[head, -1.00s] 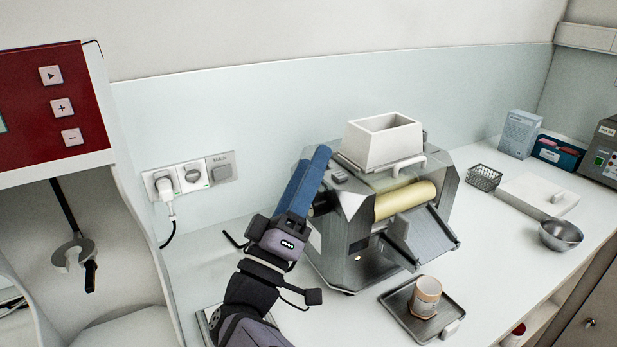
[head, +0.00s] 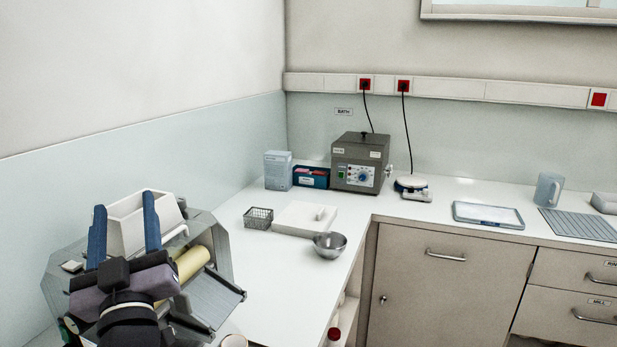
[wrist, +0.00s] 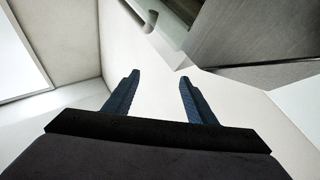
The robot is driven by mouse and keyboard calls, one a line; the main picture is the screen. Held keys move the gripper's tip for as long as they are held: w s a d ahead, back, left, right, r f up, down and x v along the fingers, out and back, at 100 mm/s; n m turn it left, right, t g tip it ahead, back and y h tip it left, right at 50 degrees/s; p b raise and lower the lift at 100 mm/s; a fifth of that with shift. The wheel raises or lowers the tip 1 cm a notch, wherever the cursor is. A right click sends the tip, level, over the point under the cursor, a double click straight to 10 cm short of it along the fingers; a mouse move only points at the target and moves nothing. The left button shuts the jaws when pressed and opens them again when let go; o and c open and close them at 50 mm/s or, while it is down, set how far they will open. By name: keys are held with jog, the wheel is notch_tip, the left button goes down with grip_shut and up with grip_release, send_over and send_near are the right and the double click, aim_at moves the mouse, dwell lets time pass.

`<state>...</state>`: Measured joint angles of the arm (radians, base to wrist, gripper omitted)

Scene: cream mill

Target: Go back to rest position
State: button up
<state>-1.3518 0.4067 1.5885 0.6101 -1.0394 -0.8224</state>
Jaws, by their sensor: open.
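My gripper (head: 124,228) is at the lower left of the head view, in front of the cream mill (head: 222,300). Its two blue fingers point up and stand apart with nothing between them. They overlap the white hopper (head: 128,226) on top of the mill in this view. In the wrist view my gripper (wrist: 155,98) also shows two separated blue fingers, with a pale surface beyond them. The mill's yellow roller (head: 193,262) shows to the right of my gripper; much of the mill's front is hidden by my arm.
Along the bench stand a wire basket (head: 258,218), a white slab (head: 296,219), a metal bowl (head: 329,245), a grey bath unit (head: 360,162) and a tablet-like tray (head: 488,215). A cup rim (head: 234,341) shows at the bottom edge. Bench between mill and bowl is clear.

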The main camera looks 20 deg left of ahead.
jog(key=w+d+f+m+g+h+p, duration=0.1)
jog(key=w+d+f+m+h+p, duration=0.2)
jog(key=w+d, duration=0.4)
jog(key=w+d+f+m+g+h+p, duration=0.1)
jog(key=w+d+f+h+p, duration=0.25)
jog(key=w, duration=0.55)
jog(key=w+d+f+m+g+h+p, duration=0.1)
jog(key=w+d+f+g+h, duration=0.1)
jog(key=d+f, duration=0.65)
jog(key=w+d+f+g+h, duration=0.2)
jog(key=d+f, duration=0.3)
jog(key=d, duration=0.6)
jog(key=s+d+f+m+g+h+p, duration=0.1)
jog(key=s+d+f+m+g+h, duration=0.15)
jog(key=s+d+f, duration=0.45)
jog(key=s+d+f+m+g+h+p, duration=0.1)
jog(key=s+d+f+g, duration=0.2)
jog(key=d, duration=0.8)
jog(key=s+d+f+m+g+h+p, duration=0.1)
jog(key=s+d+g, duration=0.2)
jog(key=s+d, duration=0.3)
jog(key=s+d+f+m+g+h, duration=0.1)
jog(key=s+d+f+m+g, duration=0.1)
jog(key=s+d, duration=0.45)
notch_tip(320, 180, down, 17)
jog(key=s+a+b, duration=0.1)
jog(key=b, duration=1.6)
jog(key=shift+s+a, duration=0.15)
jog(key=shift+a, duration=0.25)
